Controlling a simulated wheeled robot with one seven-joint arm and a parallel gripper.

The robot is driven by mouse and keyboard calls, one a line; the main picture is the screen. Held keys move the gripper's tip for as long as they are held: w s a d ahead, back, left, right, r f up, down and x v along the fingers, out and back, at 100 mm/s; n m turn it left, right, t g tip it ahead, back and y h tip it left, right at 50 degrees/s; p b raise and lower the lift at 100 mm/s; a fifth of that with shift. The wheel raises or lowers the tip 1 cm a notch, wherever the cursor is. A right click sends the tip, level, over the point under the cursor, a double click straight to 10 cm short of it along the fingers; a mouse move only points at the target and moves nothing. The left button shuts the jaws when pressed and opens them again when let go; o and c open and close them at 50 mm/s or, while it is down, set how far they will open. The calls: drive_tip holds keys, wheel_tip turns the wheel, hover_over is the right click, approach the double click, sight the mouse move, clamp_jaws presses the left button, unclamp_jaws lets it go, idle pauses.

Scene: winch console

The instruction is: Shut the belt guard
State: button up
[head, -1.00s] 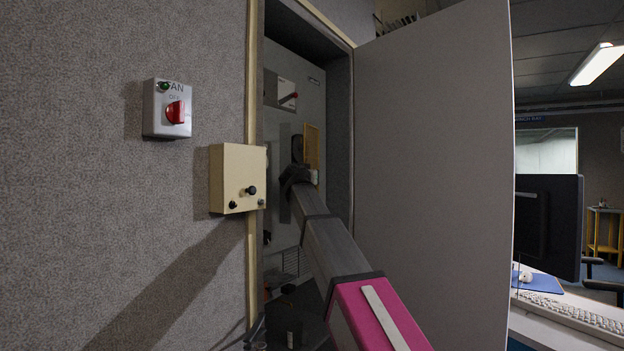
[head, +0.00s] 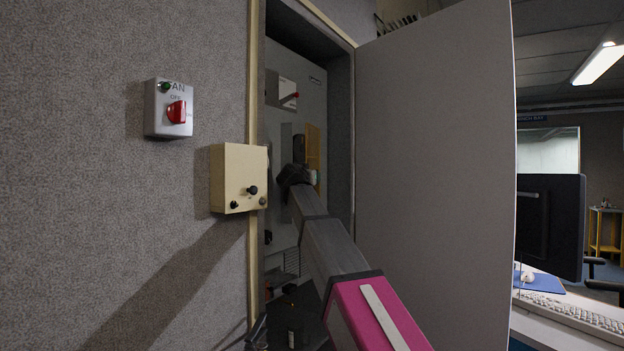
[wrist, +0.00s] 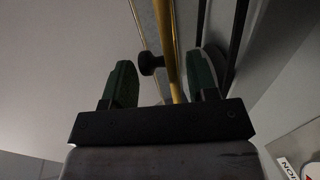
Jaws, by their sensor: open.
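The belt guard appears to be the yellow panel (head: 313,152) deep inside the open cabinet, seen at a steep angle behind my arm. In the wrist view the yellow panel (wrist: 172,45) shows nearly edge-on as a narrow strip, with a dark round knob (wrist: 150,64) sticking out to its left. My gripper (wrist: 160,62) is open. Its two green-and-black fingers stand on either side of the knob and strip; nothing is clamped. In the head view my gripper (head: 299,150) is small and dark beside the panel, so contact cannot be judged there.
The large grey cabinet door (head: 435,180) stands open right of my arm. A beige box (head: 232,180) juts out at the left frame, below a fan switch (head: 168,107). Inside is a switch box (head: 283,92) with a red handle. A desk with a monitor (head: 550,220) stands right.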

drive_tip(key=v, duration=0.8)
drive_tip(key=shift+w+d, duration=0.1)
drive_tip(key=shift+c, duration=0.3)
